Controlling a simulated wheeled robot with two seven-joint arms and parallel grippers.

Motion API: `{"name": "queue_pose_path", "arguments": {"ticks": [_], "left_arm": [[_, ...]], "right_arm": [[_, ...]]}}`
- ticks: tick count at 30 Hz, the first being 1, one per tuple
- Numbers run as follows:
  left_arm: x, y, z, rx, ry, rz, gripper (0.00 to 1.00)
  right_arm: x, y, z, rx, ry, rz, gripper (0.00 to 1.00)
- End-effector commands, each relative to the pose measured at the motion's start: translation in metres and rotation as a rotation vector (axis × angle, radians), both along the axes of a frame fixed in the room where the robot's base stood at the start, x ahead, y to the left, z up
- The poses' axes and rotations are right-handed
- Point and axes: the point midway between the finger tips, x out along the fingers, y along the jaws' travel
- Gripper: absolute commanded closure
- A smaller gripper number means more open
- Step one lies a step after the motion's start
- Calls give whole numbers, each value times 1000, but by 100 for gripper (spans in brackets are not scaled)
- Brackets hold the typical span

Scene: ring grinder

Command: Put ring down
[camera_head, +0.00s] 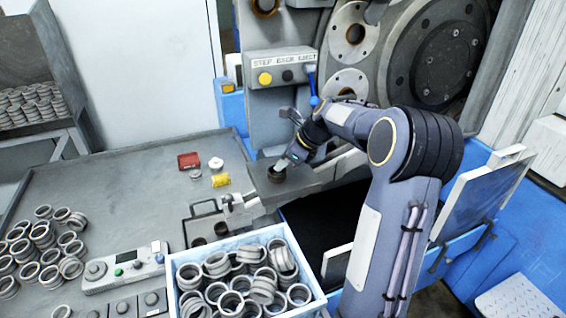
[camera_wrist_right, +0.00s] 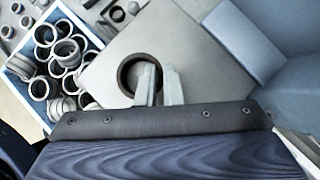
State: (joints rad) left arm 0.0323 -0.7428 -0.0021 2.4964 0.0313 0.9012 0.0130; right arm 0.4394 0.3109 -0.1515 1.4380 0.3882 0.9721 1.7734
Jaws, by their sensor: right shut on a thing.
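My right gripper (camera_head: 286,161) reaches down over a grey metal ledge (camera_head: 305,181) of the machine. It is shut on a dark ring (camera_head: 276,175), which is at the ledge surface. In the right wrist view, the two fingers of my right gripper (camera_wrist_right: 158,72) are close together at the near right rim of the ring (camera_wrist_right: 127,66), over the flat grey plate (camera_wrist_right: 195,45). Whether the ring touches the plate or hangs just above it I cannot tell. My left gripper is not in view.
A blue-white bin (camera_head: 180,262) full of rings stands in front of the ledge. Loose rings (camera_head: 42,240) lie on the grey table (camera_head: 120,185) at left, near a control box (camera_head: 125,268). The machine's step, back and eject panel (camera_head: 280,75) stands behind my right arm.

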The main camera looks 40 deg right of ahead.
Motion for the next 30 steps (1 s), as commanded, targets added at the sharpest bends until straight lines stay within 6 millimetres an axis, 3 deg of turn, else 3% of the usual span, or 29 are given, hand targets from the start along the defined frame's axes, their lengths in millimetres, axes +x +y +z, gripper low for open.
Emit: {"name": "queue_pose_path", "arguments": {"ticks": [2,3,7,19,30], "left_arm": [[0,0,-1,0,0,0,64],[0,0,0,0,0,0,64],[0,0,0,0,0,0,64],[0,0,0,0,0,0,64],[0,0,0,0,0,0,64]], "right_arm": [[0,0,-3,1,0,-1,100],[0,0,-2,0,0,0,88],[0,0,-2,0,1,1,72],[-3,-2,6,-1,-1,0,72],[-40,-24,68,-2,-3,-2,72]]}}
